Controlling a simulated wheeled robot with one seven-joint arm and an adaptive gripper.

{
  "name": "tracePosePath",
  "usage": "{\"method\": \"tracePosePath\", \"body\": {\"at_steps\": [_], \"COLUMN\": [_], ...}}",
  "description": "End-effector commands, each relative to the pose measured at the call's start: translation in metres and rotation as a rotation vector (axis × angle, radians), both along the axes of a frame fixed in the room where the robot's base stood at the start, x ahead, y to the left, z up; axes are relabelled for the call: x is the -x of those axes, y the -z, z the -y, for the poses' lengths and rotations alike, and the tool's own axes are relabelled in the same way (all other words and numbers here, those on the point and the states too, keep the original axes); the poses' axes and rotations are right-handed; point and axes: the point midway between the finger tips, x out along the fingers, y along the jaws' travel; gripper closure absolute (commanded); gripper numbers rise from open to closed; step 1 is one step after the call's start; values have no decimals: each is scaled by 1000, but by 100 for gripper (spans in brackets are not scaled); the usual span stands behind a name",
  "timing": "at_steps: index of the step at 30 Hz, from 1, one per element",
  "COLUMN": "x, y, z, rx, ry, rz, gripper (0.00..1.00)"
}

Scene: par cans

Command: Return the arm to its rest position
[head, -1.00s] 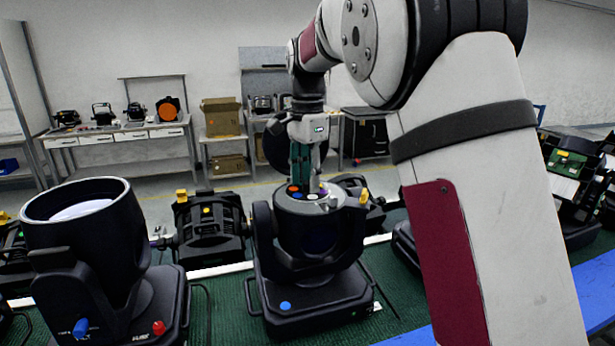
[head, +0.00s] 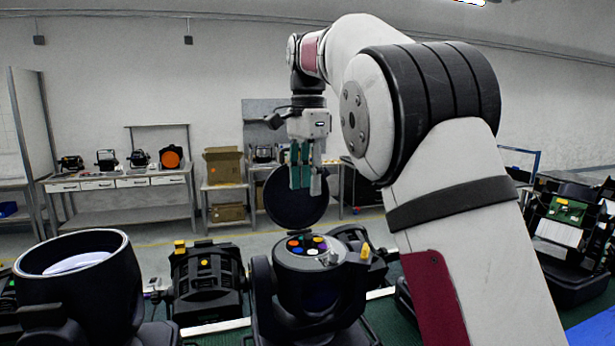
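My gripper (head: 306,188) hangs pointing down from my arm in the middle of the head view, with teal and grey fingers. Its tips are above the top of a black moving-head lamp (head: 303,292), with a visible gap below them. The lamp's top carries several coloured round pieces (head: 305,244). I see nothing held between the fingers, but they overlap from this side and their opening is unclear. My arm reaches up and over from the lower right, bent at a large joint.
A lamp with a wide open rim (head: 75,250) stands at the left, and a black lamp with yellow parts (head: 207,285) beside it. A dark round disc (head: 292,208) shows behind my fingers. Benches (head: 120,208) and cardboard boxes (head: 224,165) line the back wall.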

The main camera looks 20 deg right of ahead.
Motion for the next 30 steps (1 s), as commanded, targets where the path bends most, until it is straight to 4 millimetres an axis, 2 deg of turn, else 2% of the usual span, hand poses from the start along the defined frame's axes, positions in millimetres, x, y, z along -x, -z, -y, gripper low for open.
{"method": "tracePosePath", "body": {"at_steps": [13, 17, 23, 30], "x": [0, 6, 39, 95], "y": [-6, -9, -20, -22], "z": [0, 2, 10, 15], "rx": [-1, -6, -28, -28], "ry": [-1, -20, -150, -377], "rz": [-1, 9, 66, 161], "gripper": [61, 61, 61, 61]}}
